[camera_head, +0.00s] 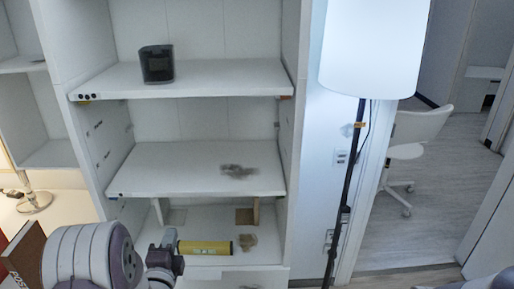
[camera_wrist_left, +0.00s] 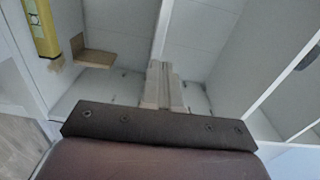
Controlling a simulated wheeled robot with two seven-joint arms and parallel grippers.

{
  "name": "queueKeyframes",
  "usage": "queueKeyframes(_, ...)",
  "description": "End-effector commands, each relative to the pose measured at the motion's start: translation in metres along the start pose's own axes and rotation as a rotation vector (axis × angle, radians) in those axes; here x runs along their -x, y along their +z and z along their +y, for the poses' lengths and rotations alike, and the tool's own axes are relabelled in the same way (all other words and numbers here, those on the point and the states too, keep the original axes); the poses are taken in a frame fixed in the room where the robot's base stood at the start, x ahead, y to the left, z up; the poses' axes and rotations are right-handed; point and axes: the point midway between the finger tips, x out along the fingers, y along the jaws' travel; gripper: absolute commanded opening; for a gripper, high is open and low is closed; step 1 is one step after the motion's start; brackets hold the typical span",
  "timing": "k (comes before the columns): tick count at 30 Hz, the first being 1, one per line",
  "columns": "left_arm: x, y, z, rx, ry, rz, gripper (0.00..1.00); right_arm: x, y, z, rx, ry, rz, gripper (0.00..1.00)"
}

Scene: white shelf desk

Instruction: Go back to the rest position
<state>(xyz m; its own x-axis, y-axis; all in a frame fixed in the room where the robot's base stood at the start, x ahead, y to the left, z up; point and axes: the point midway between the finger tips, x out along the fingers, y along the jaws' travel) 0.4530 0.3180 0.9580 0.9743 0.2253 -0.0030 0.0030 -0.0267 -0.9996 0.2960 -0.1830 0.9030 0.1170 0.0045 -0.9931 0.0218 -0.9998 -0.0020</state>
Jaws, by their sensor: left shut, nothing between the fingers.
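My left arm comes in at the lower left of the head view. Its dark gripper (camera_head: 167,240) is in front of the lowest visible shelf, just left of a yellow cylinder-like object (camera_head: 205,247). In the left wrist view the pale fingers (camera_wrist_left: 163,85) are together and empty. The yellow object (camera_wrist_left: 42,28) shows at the upper left of that view, apart from the fingers. My right gripper is not in view.
The white shelf unit (camera_head: 195,80) has a dark cup-like object (camera_head: 156,64) on an upper shelf and a small brownish item (camera_head: 238,171) on the middle shelf. A floor lamp (camera_head: 371,45) stands to the right. A brown box (camera_head: 24,258) is at the lower left.

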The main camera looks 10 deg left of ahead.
Motion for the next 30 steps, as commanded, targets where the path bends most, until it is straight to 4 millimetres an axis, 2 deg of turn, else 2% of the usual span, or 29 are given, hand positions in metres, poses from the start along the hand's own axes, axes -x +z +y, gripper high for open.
queueKeyframes(2, 0.001, 0.002, 0.019, 0.125, 0.091, -0.014, 0.00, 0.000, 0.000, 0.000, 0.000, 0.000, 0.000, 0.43)
queueKeyframes(4, 0.014, 0.006, 0.061, 0.338, 0.304, -0.087, 0.00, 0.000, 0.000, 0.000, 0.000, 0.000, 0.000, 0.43)
queueKeyframes(6, 0.035, 0.008, 0.088, 0.596, 0.541, -0.235, 0.00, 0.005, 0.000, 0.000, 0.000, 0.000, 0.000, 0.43)
queueKeyframes(8, 0.063, 0.000, 0.094, 0.804, 0.738, -0.405, 0.00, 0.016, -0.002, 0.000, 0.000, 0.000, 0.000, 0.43)
queueKeyframes(11, 0.120, -0.024, 0.075, 1.048, 0.998, -0.737, 0.00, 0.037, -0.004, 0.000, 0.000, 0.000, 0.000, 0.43)
queueKeyframes(12, 0.144, -0.035, 0.060, 1.101, 1.074, -0.867, 0.00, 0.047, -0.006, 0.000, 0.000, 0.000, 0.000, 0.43)
queueKeyframes(15, 0.188, -0.061, 0.013, 1.132, 1.194, -1.075, 0.00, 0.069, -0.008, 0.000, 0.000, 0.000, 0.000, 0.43)
queueKeyframes(17, 0.194, -0.074, -0.009, 1.104, 1.223, -1.057, 0.00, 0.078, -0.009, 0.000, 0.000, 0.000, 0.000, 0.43)
queueKeyframes(18, 0.190, -0.083, -0.019, 1.096, 1.221, -1.015, 0.00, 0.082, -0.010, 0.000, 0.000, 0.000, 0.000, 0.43)
queueKeyframes(20, 0.185, -0.091, -0.027, 1.087, 1.218, -0.972, 0.00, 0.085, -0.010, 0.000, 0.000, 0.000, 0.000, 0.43)
queueKeyframes(23, 0.185, -0.097, -0.029, 1.068, 1.229, -0.949, 0.00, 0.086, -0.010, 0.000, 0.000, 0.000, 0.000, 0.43)
queueKeyframes(30, 0.184, -0.097, -0.027, 1.069, 1.227, -0.947, 0.00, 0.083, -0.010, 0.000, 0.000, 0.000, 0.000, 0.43)
